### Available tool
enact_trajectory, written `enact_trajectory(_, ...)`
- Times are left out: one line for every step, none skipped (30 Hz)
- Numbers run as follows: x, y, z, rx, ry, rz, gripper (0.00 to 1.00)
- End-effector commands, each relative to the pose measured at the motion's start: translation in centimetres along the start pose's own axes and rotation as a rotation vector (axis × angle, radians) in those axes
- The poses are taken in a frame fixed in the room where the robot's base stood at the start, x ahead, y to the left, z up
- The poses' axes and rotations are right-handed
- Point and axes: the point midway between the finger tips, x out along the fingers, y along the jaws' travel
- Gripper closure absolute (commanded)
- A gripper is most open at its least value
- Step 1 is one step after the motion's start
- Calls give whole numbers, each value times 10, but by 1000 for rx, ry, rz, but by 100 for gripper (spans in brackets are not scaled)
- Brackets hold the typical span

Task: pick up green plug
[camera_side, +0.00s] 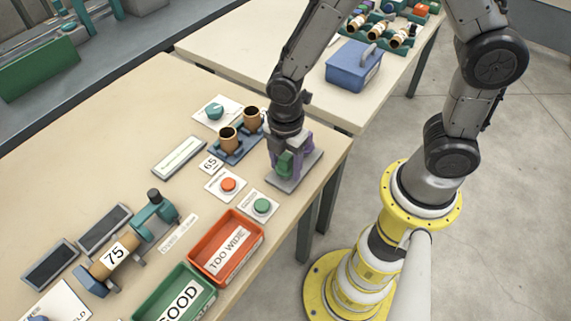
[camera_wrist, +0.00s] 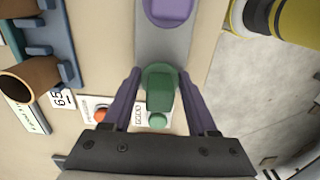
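The green plug (camera_wrist: 160,92) stands on a grey plate (camera_wrist: 172,48) in the wrist view, between the two purple-tinted fingers of my gripper (camera_wrist: 160,72). A gap shows on each side of the plug, so the gripper is open around it and not visibly touching it. In the side view the green plug (camera_side: 284,164) shows low on the grey plate (camera_side: 308,173), directly below my gripper (camera_side: 288,150), partly covered by the fingers. A purple plug (camera_wrist: 170,8) stands farther along the same plate.
A blue rack (camera_side: 222,155) with brown spools stands left of the plate. Red button (camera_side: 228,184) and green button (camera_side: 262,205) sit nearby on white cards. The red TOO WIDE tray (camera_side: 246,231), green GOOD tray (camera_side: 200,284) and the winder (camera_side: 155,215) lie toward the front left.

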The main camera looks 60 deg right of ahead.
Motion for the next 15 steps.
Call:
enact_trajectory(0,0,0,0,0,0,53)
enact_trajectory(0,0,0,0,0,0,58)
enact_trajectory(0,0,0,0,0,0,65)
enact_trajectory(0,0,0,0,0,0,71)
enact_trajectory(0,0,0,0,0,0,76)
enact_trajectory(0,0,0,0,0,0,83)
enact_trajectory(0,0,0,0,0,0,89)
enact_trajectory(0,0,0,0,0,1,94)
enact_trajectory(0,0,0,0,0,1,100)
enact_trajectory(0,0,0,0,0,1,100)
enact_trajectory(0,0,0,0,0,1,100)
enact_trajectory(-1,0,0,0,1,2,100)
enact_trajectory(-1,0,0,0,1,2,100)
enact_trajectory(-1,0,0,0,1,2,100)
enact_trajectory(-1,0,0,0,1,2,100)
